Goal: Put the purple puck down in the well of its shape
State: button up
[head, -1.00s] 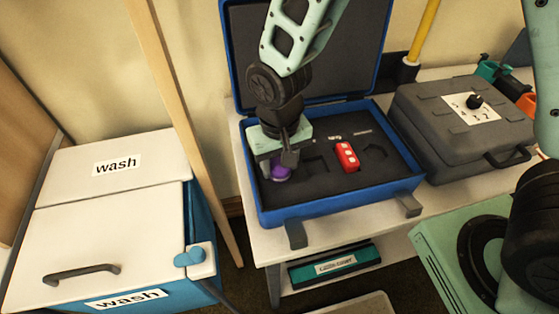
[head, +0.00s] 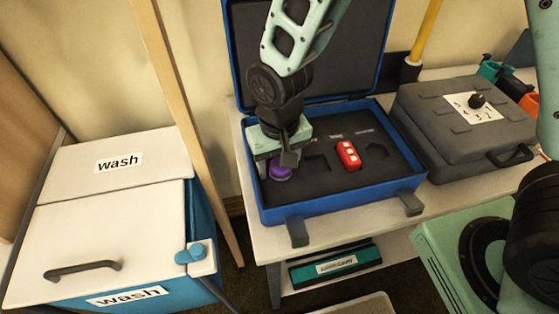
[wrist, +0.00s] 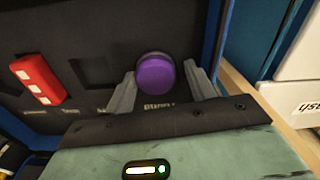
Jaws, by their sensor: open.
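The purple puck (head: 281,172) is at the left end of the dark foam in the open blue case (head: 335,202). It shows whole in the wrist view (wrist: 155,74), above a printed label that is partly hidden. My gripper (head: 276,163) points down over it. In the wrist view my gripper (wrist: 159,72) is open, with one finger on each side of the puck and a gap visible at least on the right. The rim of the puck's well is hidden, so I cannot tell how deep the puck sits.
A red block (head: 348,155) sits in the foam, between an empty square well (head: 316,164) and an empty many-sided well (head: 376,150). The raised case lid (head: 345,75) stands behind my arm. A grey case (head: 465,125) is to the right. White "wash" bins (head: 110,225) are left.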

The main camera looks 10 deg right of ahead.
jog(key=shift+s+d+f, duration=0.1)
jog(key=shift+d+f, duration=0.4)
jog(key=shift+f, duration=0.2)
jog(key=shift+r+p, duration=0.35)
jog(key=shift+r, duration=0.2)
notch_tip(320, 180, up, 11)
jog(key=s+d+r+n, duration=0.2)
jog(key=s+n, duration=0.1)
jog(key=s, duration=0.3)
jog(key=s+d+r+n, duration=0.2)
jog(key=s, duration=0.5)
jog(key=shift+s+r+n+p, duration=0.2)
jog(key=shift+s+n+p, duration=0.1)
jog(key=shift+n+p, duration=0.15)
